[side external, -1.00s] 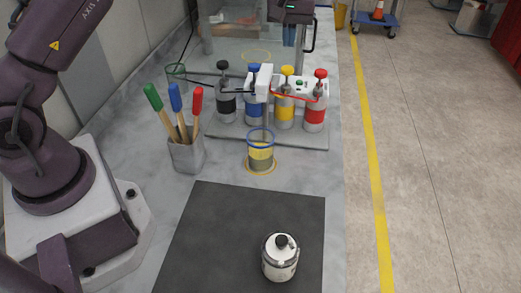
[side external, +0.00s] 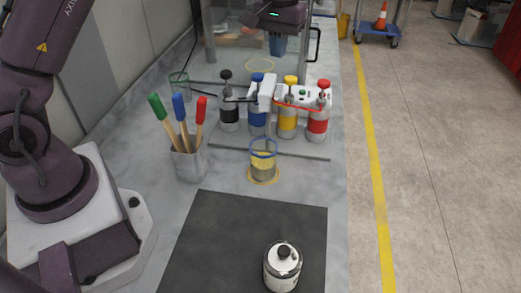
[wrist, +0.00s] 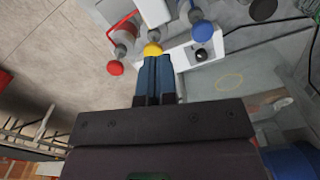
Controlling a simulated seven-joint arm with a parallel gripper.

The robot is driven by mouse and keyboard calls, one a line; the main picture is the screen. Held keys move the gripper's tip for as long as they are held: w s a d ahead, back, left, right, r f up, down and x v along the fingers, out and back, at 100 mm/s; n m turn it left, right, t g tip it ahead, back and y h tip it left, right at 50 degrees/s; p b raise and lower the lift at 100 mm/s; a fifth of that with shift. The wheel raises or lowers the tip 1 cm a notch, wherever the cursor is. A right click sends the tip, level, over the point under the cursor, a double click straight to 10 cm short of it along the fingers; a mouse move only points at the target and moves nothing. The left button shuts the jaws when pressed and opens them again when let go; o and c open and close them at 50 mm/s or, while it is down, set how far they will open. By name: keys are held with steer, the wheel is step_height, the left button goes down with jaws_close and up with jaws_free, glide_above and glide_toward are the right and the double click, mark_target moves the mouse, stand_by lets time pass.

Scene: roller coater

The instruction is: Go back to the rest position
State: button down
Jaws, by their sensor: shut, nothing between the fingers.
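My gripper (side external: 277,44) is at the top of the side external view, above and behind the row of pump bottles, its fingers pointing down. In the wrist view my blue fingers (wrist: 155,80) are together with nothing between them. They overlap the view of the bottle tops there, but the side external view shows my gripper apart from the bottles. Most of my arm between base and gripper is out of frame.
Black (side external: 229,112), blue (side external: 257,120), yellow (side external: 287,120) and red (side external: 318,122) pump bottles stand in a row. A blue-rimmed cup (side external: 263,162), a brush holder (side external: 189,164) and a white lidded pot (side external: 282,268) on a dark mat (side external: 230,235) stand nearer.

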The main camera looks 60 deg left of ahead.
steer(key=s+d+r+m+t, duration=0.1)
steer(key=s+r+m+t, duration=0.1)
steer(key=s, duration=0.7)
steer(key=s+d+r+m+t, duration=0.2)
steer(key=s+r, duration=0.2)
steer(key=s, duration=0.6)
steer(key=s+d+r+m+t, duration=0.1)
steer(key=s+r, duration=0.3)
steer(key=s, duration=0.5)
steer(key=shift+s+d+m+t, duration=0.15)
steer(key=shift+d+m+t, duration=0.15)
steer(key=shift+m+t, duration=0.1)
